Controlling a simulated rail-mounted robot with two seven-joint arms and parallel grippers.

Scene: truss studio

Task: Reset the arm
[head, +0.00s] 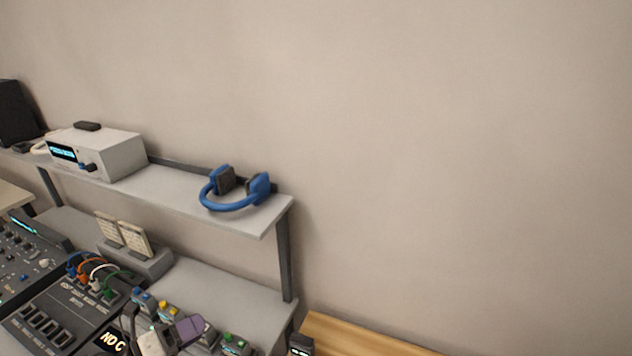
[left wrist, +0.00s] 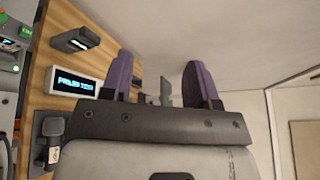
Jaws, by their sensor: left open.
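My left gripper (head: 186,330) shows at the bottom of the head view, in front of the lower shelf and its row of small coloured-top devices. Only part of it shows, with a purple finger and a pale body. In the left wrist view its two purple fingers (left wrist: 160,82) stand wide apart. Nothing is held between them. A small grey shape shows beyond the gap, too unclear to name. My right gripper is in neither view.
Blue headphones (head: 235,190) and a white box with a display (head: 97,153) sit on the upper shelf (head: 185,188). A patch panel (head: 70,312) with coloured cables is at lower left. A wooden surface (head: 350,338) lies at bottom right. A lit display (left wrist: 72,81) shows in the wrist view.

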